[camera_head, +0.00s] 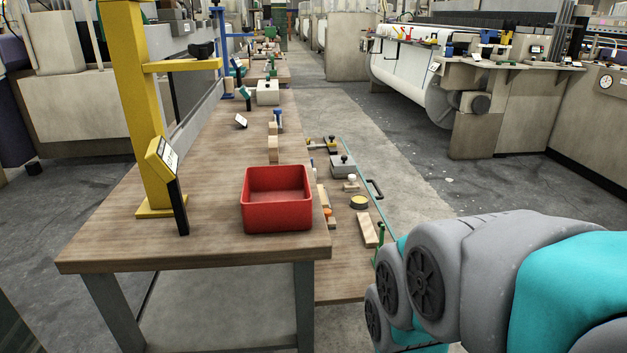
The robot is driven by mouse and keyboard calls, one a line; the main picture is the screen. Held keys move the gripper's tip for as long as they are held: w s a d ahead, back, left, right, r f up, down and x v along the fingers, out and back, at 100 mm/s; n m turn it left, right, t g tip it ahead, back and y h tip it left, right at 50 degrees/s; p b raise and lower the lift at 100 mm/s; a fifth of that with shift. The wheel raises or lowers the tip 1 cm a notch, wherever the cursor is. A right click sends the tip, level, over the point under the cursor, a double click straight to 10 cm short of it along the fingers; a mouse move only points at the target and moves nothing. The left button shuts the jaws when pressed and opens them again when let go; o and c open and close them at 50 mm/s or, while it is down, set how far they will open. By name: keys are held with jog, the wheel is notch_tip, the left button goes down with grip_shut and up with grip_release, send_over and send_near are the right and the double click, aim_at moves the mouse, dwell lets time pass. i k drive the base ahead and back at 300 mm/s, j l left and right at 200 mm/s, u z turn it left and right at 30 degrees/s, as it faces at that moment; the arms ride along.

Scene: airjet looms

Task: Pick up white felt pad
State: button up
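I cannot clearly pick out a white felt pad in the head view. A small white-topped item (351,183) sits on the lower wooden bench, right of the red bin, but it is too small to name. A pale boxy item (267,92) stands farther back on the long table. My grey and teal arm fills the lower right and hides part of the floor and possibly the near end of the lower bench. My gripper does not show.
A red open bin (277,226) stands on the near wooden table (110,247), beside a yellow post (148,120) with a tilted display (165,165). Wooden blocks and a yellow-topped round item (359,202) lie on the lower bench. The concrete aisle (420,165) is open; looms stand beyond it.

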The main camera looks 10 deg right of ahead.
aim_at(351, 186)
jog(key=l+u, duration=0.1)
jog(key=u, duration=0.3)
jog(key=i+l+u, duration=0.1)
jog(key=u, duration=0.3)
jog(key=l+u, duration=0.1)
jog(key=u, duration=0.35)
jog(key=l+u, duration=0.1)
jog(key=u, duration=0.3)
jog(key=l, duration=1.1)
jog(key=k+l, duration=0.15)
jog(key=l, duration=2)
jog(key=k+l, duration=0.1)
jog(key=l, duration=0.95)
jog(key=u, duration=0.05)
